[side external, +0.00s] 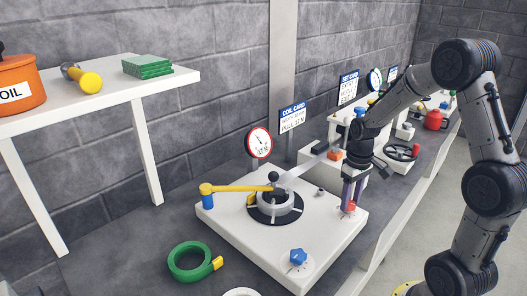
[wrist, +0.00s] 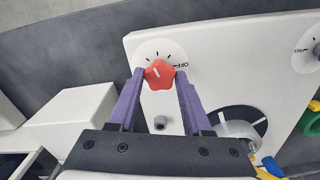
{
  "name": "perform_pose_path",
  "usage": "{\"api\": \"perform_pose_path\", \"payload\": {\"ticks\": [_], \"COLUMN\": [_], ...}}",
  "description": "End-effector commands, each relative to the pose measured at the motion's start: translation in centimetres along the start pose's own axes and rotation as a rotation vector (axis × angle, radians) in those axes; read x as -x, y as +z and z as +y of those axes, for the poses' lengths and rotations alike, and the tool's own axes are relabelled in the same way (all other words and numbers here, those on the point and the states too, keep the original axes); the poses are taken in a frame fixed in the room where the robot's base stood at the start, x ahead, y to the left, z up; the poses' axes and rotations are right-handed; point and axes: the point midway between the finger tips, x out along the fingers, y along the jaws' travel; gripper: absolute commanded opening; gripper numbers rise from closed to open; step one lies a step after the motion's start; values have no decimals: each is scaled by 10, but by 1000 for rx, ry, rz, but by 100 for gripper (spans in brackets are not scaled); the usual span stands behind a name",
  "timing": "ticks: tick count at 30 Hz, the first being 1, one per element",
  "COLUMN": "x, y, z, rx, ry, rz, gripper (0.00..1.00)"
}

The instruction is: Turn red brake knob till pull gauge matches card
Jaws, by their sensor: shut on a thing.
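The red brake knob (wrist: 159,74) sits on a white ticked dial marked OFF, with a white line on its top. It shows partly in the side view (side external: 348,207), under my gripper (side external: 350,196). My gripper points down, its purple fingers on either side of the knob, shut on it; the fingertips also show in the wrist view (wrist: 159,77). The round red-rimmed pull gauge (side external: 259,142) stands behind the white feed plate (side external: 235,232). Its needle and number are too small to read surely. The coil card (side external: 293,116), to its right, appears to read PULL 37 N.
A blue knob (side external: 298,256) is at the plate's front. A yellow arm (side external: 235,189) reaches to the hub with the black disc (side external: 275,205). A green tape roll (side external: 190,262) lies left of the plate. Another station with a black handwheel (side external: 402,150) stands behind my gripper.

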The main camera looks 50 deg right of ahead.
Motion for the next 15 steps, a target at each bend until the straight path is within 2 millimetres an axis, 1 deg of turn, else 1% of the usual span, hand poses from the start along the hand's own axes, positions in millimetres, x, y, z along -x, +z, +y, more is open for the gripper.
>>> {"api": "perform_pose_path", "payload": {"ticks": [7, 8, 9, 15], "x": [0, 0, 0, 0], "y": [0, 0, 0, 0], "z": [-1, -1, -1, 0], "rx": [0, 0, 0, 0], "ry": [-1, -1, -1, -1], "rz": [0, 0, 0, 0], "gripper": [5, 55, 59, 59]}}
